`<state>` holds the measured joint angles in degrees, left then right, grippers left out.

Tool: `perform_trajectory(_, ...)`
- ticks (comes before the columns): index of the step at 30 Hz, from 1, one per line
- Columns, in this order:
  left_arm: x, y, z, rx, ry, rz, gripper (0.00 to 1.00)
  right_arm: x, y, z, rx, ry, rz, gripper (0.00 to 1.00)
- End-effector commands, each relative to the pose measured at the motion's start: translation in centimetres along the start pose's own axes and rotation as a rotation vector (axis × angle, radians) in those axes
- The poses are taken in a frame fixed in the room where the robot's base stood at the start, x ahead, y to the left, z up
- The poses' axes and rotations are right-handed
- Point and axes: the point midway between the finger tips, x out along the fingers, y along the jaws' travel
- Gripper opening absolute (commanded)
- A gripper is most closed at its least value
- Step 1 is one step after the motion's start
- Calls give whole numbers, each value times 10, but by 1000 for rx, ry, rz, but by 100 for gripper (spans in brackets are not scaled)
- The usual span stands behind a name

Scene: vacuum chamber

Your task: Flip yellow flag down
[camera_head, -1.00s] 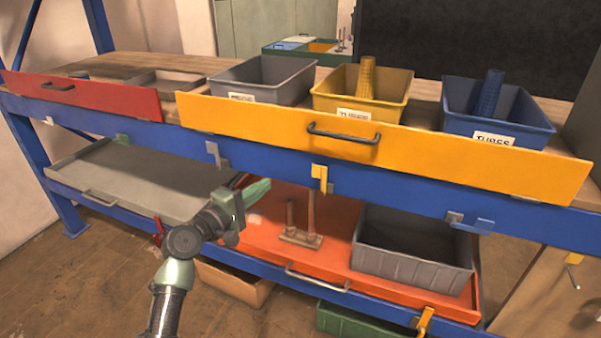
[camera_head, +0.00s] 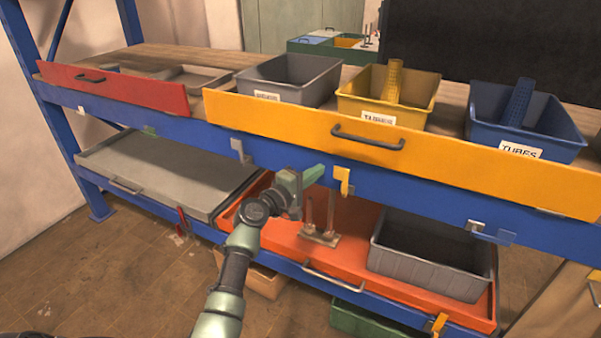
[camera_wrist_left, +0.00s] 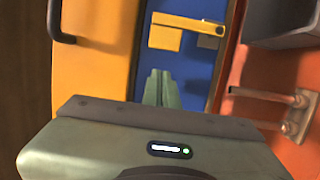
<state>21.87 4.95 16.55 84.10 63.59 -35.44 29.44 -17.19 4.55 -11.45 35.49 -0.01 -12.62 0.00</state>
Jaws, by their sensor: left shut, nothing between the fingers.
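The yellow flag (camera_head: 344,182) is a small bracket on the blue beam just below the yellow drawer front in the head view. Its narrow arm runs along the beam's height beside a yellow plate. In the left wrist view, turned sideways, the flag (camera_wrist_left: 186,23) lies beyond the fingertips, with a grey plate by its arm's right end. My left gripper (camera_head: 318,172) is shut and empty, its green fingers just left of the flag, apparently apart from it. The fingers (camera_wrist_left: 160,85) show in the left wrist view against the blue beam. My right gripper is not in view.
The yellow drawer (camera_head: 270,120) with its dark handle is above the flag. Below are an orange tray (camera_head: 275,232) with an upright metal fixture (camera_head: 320,225) and a grey bin (camera_head: 430,260). Another yellow flag (camera_head: 439,323) is on the lower beam.

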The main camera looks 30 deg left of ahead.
Motion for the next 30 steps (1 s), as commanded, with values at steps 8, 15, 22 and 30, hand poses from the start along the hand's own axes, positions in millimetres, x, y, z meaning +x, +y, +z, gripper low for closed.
perform_trajectory(8, 4, 2, 20, 1, 2, 1, 0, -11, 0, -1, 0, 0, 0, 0)
perform_trajectory(15, 4, 1, 20, 2, 3, 1, 0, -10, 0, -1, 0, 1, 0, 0)
perform_trajectory(22, 4, 3, 21, 28, 2, -5, 0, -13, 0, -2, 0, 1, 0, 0)
perform_trajectory(30, 6, 10, 27, 203, 1, -49, 0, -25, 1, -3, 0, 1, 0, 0)
